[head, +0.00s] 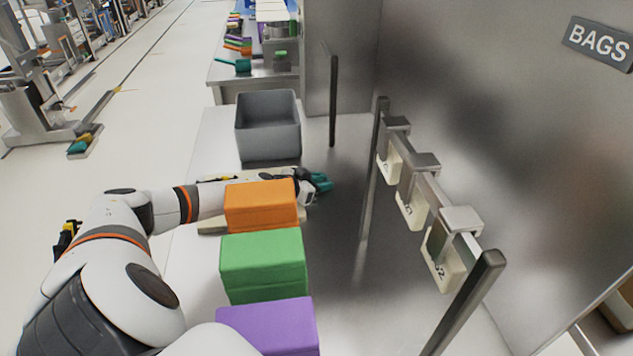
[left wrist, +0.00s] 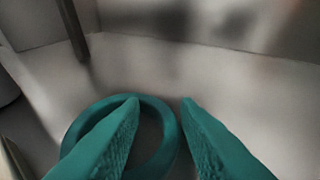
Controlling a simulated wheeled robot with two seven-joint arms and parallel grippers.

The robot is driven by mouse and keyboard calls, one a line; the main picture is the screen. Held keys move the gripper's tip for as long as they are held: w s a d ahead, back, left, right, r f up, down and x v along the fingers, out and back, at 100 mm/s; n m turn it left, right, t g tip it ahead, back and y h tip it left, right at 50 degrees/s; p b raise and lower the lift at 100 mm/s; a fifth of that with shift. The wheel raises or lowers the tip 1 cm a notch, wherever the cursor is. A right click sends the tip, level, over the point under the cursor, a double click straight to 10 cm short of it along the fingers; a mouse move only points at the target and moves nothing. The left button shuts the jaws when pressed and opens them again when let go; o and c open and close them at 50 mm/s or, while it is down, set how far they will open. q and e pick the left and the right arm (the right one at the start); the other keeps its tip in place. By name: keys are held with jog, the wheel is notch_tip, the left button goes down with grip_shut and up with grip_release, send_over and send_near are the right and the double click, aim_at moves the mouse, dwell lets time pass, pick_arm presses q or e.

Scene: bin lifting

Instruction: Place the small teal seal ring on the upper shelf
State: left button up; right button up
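The teal seal ring (left wrist: 168,140) lies on a grey metallic surface in the left wrist view. My left gripper (left wrist: 160,99) has two teal ribbed fingers, open and apart. The left finger overlaps the ring and its opening; the right finger is outside it, so the ring's right side shows between them. I cannot tell whether either finger touches it. In the head view my left gripper (head: 321,182) is low over the metal surface, beyond the orange box; the ring cannot be told apart from the teal fingers there. My right gripper is out of view. I cannot identify the upper shelf.
Orange (head: 261,205), green (head: 263,265) and purple (head: 268,325) boxes stand in a row by my left arm. A grey bin (head: 268,143) stands behind. Metal posts (head: 333,100) and a rail with tagged hooks (head: 412,195) stand right, before a panel with a BAGS sign (head: 598,43).

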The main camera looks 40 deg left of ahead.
pick_arm(q)
grip_shut()
jog(key=shift+r, duration=0.1)
